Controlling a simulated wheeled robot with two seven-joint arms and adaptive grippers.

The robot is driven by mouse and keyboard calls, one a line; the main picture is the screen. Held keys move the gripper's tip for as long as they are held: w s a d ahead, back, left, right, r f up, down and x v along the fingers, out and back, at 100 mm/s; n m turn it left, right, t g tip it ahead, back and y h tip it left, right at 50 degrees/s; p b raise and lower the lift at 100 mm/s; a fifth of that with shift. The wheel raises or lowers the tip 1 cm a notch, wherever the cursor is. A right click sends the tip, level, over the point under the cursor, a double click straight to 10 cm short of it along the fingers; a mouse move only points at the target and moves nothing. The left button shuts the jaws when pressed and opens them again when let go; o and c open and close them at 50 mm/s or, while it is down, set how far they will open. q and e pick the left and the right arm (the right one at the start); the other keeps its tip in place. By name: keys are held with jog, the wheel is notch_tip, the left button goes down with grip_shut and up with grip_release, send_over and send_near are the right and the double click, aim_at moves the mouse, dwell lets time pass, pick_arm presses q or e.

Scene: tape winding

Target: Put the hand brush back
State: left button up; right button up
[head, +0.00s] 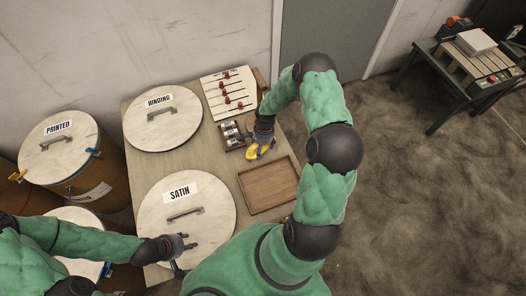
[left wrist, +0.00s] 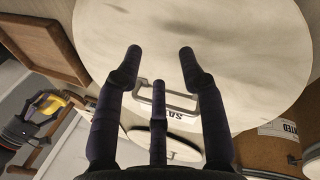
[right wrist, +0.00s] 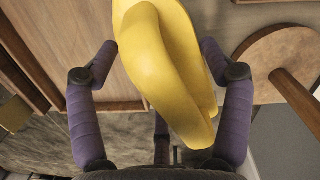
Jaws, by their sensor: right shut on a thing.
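The hand brush (head: 261,151) shows as a yellow, curved body over the table, between the small dark rack and the wooden tray. My right gripper (head: 263,140) is shut on it. In the right wrist view the yellow brush (right wrist: 165,70) fills the space between the fingers; its bristles are hidden. The brush also shows small in the left wrist view (left wrist: 48,105). My left gripper (head: 181,252) is open and empty above the SATIN lid (head: 160,220). In the left wrist view the lid's handle (left wrist: 168,98) lies between its spread fingers (left wrist: 160,60).
A bare wooden tray (head: 268,187) lies just below the brush. A small dark rack (head: 233,134) and a board with red pegs (head: 229,93) stand beyond. The BINDING lid (head: 163,118) is at the back left. A round wooden piece with a rod (right wrist: 290,60) is near the right gripper.

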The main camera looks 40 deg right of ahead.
aim_at(263, 150)
pick_arm(q)
jog(key=shift+f+b, duration=0.35)
jog(key=shift+f, duration=0.15)
pick_arm(e)
jog(key=shift+w+d+f, duration=0.25)
jog(key=shift+d+f, duration=0.15)
jog(key=shift+f, duration=0.15)
jog(key=shift+w+d+f, duration=0.2)
jog(key=shift+d+f, duration=0.15)
jog(key=shift+f, duration=0.2)
pick_arm(q)
jog(key=shift+f+b, duration=0.95)
pick_arm(e)
notch_tip(263, 150, down, 3)
jog(key=shift+w+d+f, duration=0.1)
jog(key=shift+d+f, duration=0.05)
jog(key=shift+f, duration=0.05)
pick_arm(q)
jog(key=shift+r, duration=0.1)
pick_arm(e)
jog(key=shift+r, duration=0.1)
jog(key=o, duration=1)
jog(key=shift+o, duration=0.2)
